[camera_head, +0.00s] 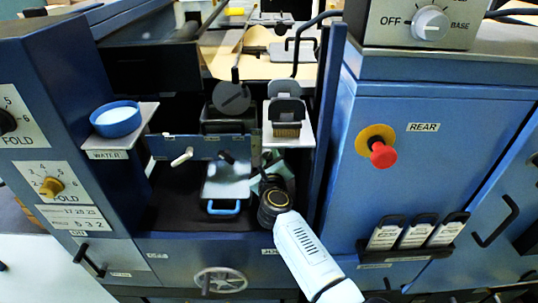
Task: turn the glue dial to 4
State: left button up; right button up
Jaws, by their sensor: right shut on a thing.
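My right gripper (262,166) reaches in from the bottom right, its pale arm link behind it, to the right end of the dark blue panel (210,143) in the machine's middle bay. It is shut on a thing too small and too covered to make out. No dial marked GLUE can be read. A yellow-brown dial (51,188) sits on a numbered white plate on the left cabinet, and a black dial (6,122) sits above it; both plates read FOLD. A grey dial (430,22) marked OFF and BASE is at top right. My left gripper is not in view.
A blue water bowl (117,120) stands on a small shelf left of the bay. A brush (286,117) stands on a shelf to the right. A red stop button (382,154) and a rack of tags (414,236) are on the right cabinet. A handwheel (222,280) is below.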

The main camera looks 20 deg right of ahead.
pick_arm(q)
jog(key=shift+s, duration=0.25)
pick_arm(e)
jog(key=o, duration=1)
jog(key=shift+s+a, duration=0.1)
jog(key=shift+s, duration=0.2)
jog(key=p+v, duration=0.1)
jog(key=v, duration=0.1)
jog(key=shift+s, duration=0.4)
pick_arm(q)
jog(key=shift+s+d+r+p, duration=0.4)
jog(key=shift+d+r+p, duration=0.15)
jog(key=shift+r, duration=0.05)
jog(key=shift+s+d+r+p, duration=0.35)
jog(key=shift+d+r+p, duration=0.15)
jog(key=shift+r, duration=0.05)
pick_arm(e)
send_near(269, 155)
jog(key=v, duration=0.4)
jog(key=shift+s+a+r, duration=0.1)
jog(key=shift+s, duration=0.15)
